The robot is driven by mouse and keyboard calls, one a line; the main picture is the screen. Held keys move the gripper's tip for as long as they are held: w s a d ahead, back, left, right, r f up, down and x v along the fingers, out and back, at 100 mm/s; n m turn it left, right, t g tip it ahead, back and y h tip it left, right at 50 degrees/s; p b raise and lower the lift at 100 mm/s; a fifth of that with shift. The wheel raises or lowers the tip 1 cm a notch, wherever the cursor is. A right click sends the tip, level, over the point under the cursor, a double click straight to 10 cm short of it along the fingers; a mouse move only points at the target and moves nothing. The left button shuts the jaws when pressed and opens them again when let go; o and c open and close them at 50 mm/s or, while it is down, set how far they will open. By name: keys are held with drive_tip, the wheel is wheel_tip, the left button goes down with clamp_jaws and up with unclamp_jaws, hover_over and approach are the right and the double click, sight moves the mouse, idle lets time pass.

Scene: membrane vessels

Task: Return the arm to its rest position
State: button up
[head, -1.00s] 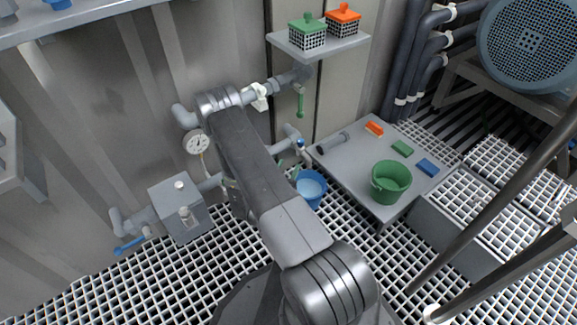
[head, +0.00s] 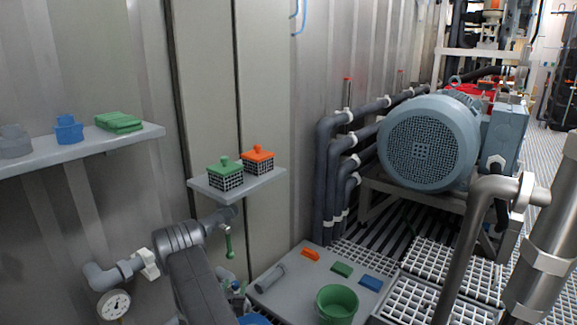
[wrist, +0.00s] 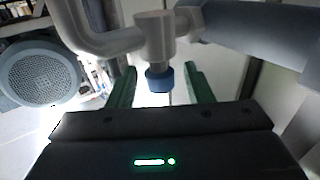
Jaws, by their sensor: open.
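My gripper (wrist: 160,70) shows in the wrist view with its two green fingers spread apart. A grey pipe fitting (wrist: 155,35) with a blue end (wrist: 160,80) appears in the gap between the fingers, with space on both sides; I cannot tell how far beyond them it lies. Nothing is seen gripped. In the head view my arm (head: 200,285) rises from the bottom edge toward the wall pipes, and my gripper is not visible there.
A pressure gauge (head: 114,304) and a white-handled valve (head: 148,264) are left of my arm. A small shelf (head: 240,187) holds green and orange baskets. A low table (head: 270,270) holds a green bucket (head: 337,303) and coloured blocks. A large motor (head: 425,142) stands right.

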drive_tip(key=shift+w, duration=0.45)
drive_tip(key=s+a+p, duration=0.1)
drive_tip(key=s+p, duration=0.3)
drive_tip(key=s, duration=1)
drive_tip(key=w+b, duration=0.1)
drive_tip(key=w, duration=0.3)
drive_tip(key=w+b, duration=0.1)
drive_tip(key=w, duration=0.4)
drive_tip(key=w+d+b, duration=0.1)
drive_tip(key=w+b, duration=0.1)
drive_tip(key=w, duration=0.2)
drive_tip(key=shift+w+d+f, duration=0.1)
drive_tip(key=shift+w, duration=0.4)
drive_tip(key=shift+n+g+y, duration=0.3)
drive_tip(key=shift+n+y, duration=1)
drive_tip(key=shift+y, duration=0.7)
drive_tip(key=shift+n+g+y, duration=0.3)
drive_tip(key=shift+n+y, duration=1)
drive_tip(key=shift+y, duration=0.7)
drive_tip(key=shift+d+n+g+y, duration=0.1)
drive_tip(key=shift+n+g+y, duration=1.45)
drive_tip(key=shift+y, duration=0.45)
drive_tip(key=shift+n+g+y, duration=1.45)
drive_tip(key=shift+n+y, duration=0.2)
drive_tip(key=shift+y, duration=0.35)
drive_tip(key=p+v, duration=0.2)
drive_tip(key=v, duration=0.5)
